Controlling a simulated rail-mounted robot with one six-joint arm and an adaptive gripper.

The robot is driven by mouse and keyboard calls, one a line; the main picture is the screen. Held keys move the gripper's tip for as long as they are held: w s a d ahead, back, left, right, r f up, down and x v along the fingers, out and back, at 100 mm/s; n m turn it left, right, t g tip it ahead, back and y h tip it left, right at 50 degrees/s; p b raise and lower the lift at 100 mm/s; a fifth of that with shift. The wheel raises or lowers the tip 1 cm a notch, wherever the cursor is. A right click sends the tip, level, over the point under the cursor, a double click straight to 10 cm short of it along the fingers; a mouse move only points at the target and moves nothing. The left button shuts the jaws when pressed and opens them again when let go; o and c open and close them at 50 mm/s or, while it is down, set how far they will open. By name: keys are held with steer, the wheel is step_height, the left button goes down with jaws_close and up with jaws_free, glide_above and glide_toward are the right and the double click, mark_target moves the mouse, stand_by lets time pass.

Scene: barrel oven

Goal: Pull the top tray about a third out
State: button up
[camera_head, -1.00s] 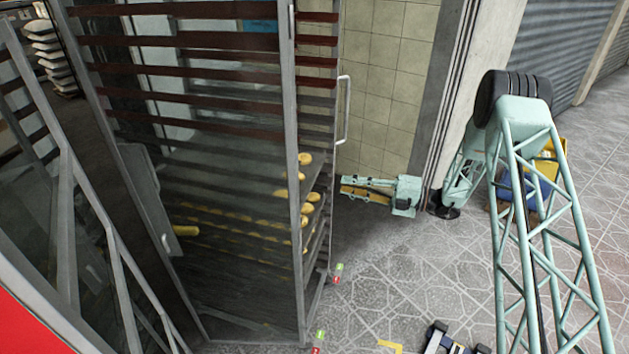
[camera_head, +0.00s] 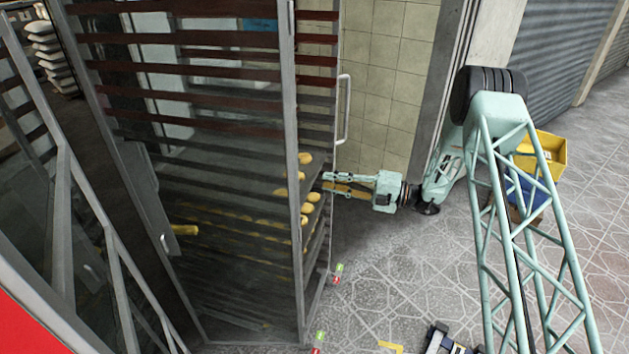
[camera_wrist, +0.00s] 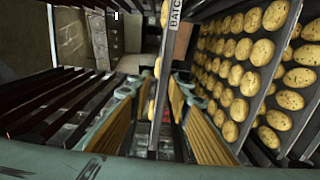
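The rack (camera_head: 298,120) stands in the head view, with bread rolls (camera_head: 307,196) on trays in its lower half. My gripper (camera_head: 324,182) is at the rack's open right side, its fingers pointing in towards the trays. In the wrist view, the front rim of the top tray (camera_wrist: 172,45) carries a white label and runs between my two fingers (camera_wrist: 153,90). The fingers have yellow-orange pads and stand apart, one on each side of the rim, with gaps visible. A few rolls show just beyond this rim. I cannot tell whether either finger touches it.
Lower trays full of rolls (camera_wrist: 240,80) lie close to my right finger in the wrist view. Empty dark rails (camera_wrist: 50,105) are on the other side. A door handle (camera_head: 344,110) stands above my gripper.

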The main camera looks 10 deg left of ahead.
steer(key=shift+w+a+p, duration=0.15)
steer(key=shift+w+a, duration=0.05)
steer(key=shift+a, duration=0.8)
steer(key=shift+w+a+p, duration=0.15)
steer(key=shift+a, duration=0.85)
jaws_close()
steer(key=s+d+p, duration=0.2)
steer(key=s+d, duration=0.1)
steer(key=d, duration=1.6)
steer(key=shift+s+d, duration=0.2)
jaws_free()
stand_by(1.0)
stand_by(0.3)
steer(key=shift+d, duration=0.1)
